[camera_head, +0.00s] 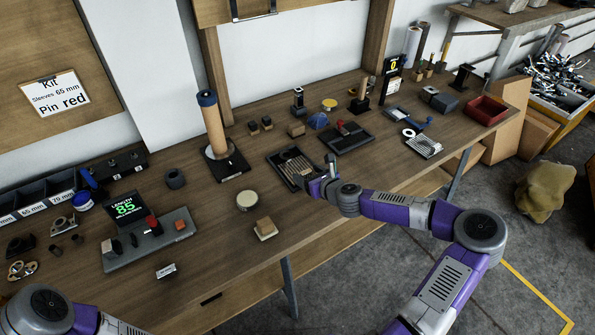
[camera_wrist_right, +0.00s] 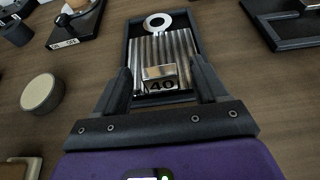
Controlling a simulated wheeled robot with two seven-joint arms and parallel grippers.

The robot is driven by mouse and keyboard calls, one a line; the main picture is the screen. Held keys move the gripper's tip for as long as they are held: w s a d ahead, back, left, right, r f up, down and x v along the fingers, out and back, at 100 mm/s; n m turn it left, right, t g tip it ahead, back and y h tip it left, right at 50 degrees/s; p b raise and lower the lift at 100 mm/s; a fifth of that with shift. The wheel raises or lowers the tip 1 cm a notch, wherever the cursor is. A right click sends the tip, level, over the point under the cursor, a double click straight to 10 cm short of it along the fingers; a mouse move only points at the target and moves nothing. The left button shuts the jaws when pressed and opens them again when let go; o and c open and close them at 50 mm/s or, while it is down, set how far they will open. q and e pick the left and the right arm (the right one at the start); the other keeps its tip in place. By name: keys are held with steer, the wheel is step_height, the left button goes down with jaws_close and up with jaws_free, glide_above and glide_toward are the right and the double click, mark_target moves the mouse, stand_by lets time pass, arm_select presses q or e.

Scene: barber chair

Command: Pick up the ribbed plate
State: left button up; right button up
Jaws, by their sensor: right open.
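The ribbed plate (camera_head: 292,166) is a silvery metal plate with parallel ridges, lying in a dark tray (camera_head: 270,157) on the bench. In the right wrist view the ribbed plate (camera_wrist_right: 152,47) lies ahead of my right gripper (camera_wrist_right: 163,78), with a pale ring (camera_wrist_right: 158,23) at its far end. A small metal block marked 40 (camera_wrist_right: 160,76) shows between the fingers at the near end. My right gripper (camera_head: 309,181) is open, with its fingers at the tray's near end. Whether they touch anything is unclear. My left gripper is out of view.
A second ridged metal piece (camera_head: 425,146) lies farther right. A tall post with a tan roll (camera_head: 212,128) stands left of the tray. A round tin (camera_head: 247,200) and a wooden block (camera_head: 265,228) lie nearer.

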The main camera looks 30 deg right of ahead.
steer(key=shift+c, duration=0.4)
jaws_close()
